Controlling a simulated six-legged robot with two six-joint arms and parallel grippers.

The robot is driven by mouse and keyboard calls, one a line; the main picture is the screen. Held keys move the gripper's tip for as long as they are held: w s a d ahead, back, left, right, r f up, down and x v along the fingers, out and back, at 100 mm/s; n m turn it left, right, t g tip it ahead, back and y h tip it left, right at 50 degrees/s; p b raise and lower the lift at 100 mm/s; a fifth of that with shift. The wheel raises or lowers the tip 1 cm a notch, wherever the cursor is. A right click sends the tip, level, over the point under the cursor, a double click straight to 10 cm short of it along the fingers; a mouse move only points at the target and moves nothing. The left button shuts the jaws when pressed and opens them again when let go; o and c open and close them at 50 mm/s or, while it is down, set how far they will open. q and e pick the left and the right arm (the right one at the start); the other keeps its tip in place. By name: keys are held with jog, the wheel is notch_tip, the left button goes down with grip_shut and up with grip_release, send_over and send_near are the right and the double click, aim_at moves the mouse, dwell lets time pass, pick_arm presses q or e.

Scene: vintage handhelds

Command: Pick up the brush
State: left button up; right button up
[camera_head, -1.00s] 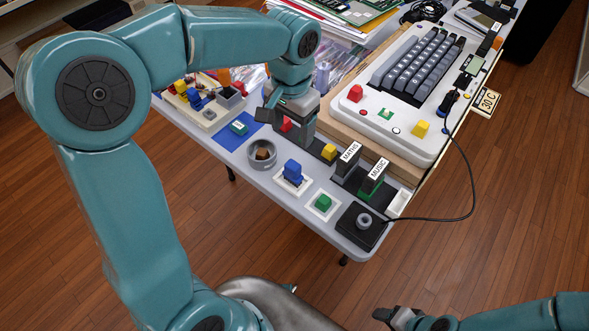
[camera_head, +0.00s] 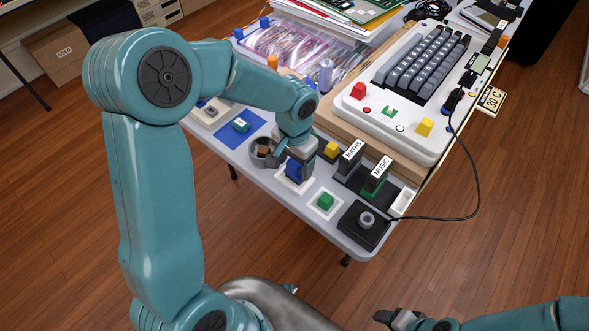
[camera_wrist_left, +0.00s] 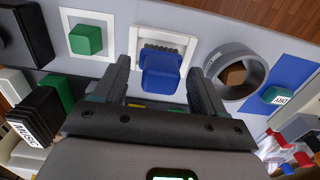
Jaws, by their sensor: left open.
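A blue block with a grey, bristle-like fringe, which looks like the brush (camera_wrist_left: 160,72), stands on a white square holder (camera_wrist_left: 187,42) in the left wrist view. In the head view the brush (camera_head: 292,170) is partly hidden by my left gripper (camera_head: 296,163). My left gripper is open and points down over the brush. In the left wrist view its fingers lie on either side of the blue part, with gaps; I cannot tell how far above it they are. My right gripper (camera_head: 392,318) is low at the bottom of the head view, away from the table; its jaws are unclear.
A grey ring holder (camera_wrist_left: 236,77) with a brown block stands close beside the brush. A green block (camera_head: 325,201) on a white square is on the other side. Cartridges labelled MATHS (camera_head: 351,156) and MUSIC (camera_head: 378,175) stand nearby, beside the white keyboard unit (camera_head: 400,125).

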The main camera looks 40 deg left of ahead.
pick_arm(q)
jog(key=shift+w, duration=0.1)
jog(key=c, duration=1.1)
